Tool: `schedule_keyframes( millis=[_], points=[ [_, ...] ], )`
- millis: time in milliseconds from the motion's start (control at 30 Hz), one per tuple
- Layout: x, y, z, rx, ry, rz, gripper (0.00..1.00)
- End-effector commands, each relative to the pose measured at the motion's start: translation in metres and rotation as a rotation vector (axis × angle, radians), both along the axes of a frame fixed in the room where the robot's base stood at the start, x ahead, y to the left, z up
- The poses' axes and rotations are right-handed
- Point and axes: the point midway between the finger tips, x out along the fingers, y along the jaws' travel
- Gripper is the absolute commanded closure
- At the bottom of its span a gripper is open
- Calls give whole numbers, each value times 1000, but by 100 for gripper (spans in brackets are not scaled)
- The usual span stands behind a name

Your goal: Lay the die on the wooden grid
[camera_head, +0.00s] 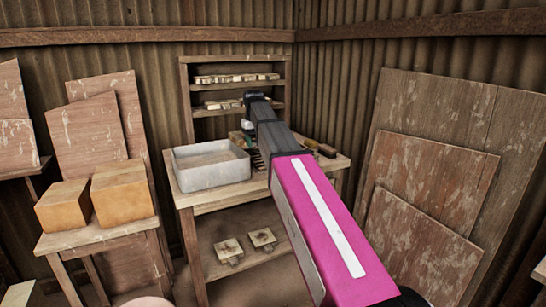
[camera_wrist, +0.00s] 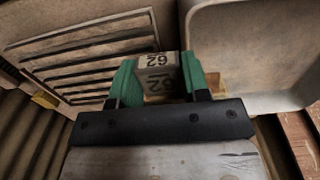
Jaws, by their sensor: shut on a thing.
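The die is a pale block marked 62 (camera_wrist: 158,72), seen in the wrist view. My gripper (camera_wrist: 160,82) is shut on it, with a green finger on each side. The wooden grid (camera_wrist: 82,58), a frame with dark parallel slots, lies to the left of the die in the wrist view. The die appears held above the bench, apart from the grid. In the head view my arm hides most of the grid and the gripper; only a bit of green shows beside the arm's end.
A grey tub (camera_head: 211,166) stands on the wooden bench (camera_head: 225,197), left of my arm; the tub also shows in the wrist view (camera_wrist: 262,92). A shelf (camera_head: 237,85) with rows of small pale blocks stands behind. Small dark items (camera_head: 327,150) lie at the bench's right.

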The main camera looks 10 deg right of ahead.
Motion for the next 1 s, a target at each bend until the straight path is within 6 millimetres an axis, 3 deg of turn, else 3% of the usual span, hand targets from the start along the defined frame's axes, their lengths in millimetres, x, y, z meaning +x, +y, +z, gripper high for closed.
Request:
schedule_keyframes(
  millis=[500,767,1000],
  points=[
    [47,-78,-54,0,-1,-1,100],
    [52,-88,-64,0,-1,0,100],
    [51,-88,-91,1,1,0,100]
  ],
)
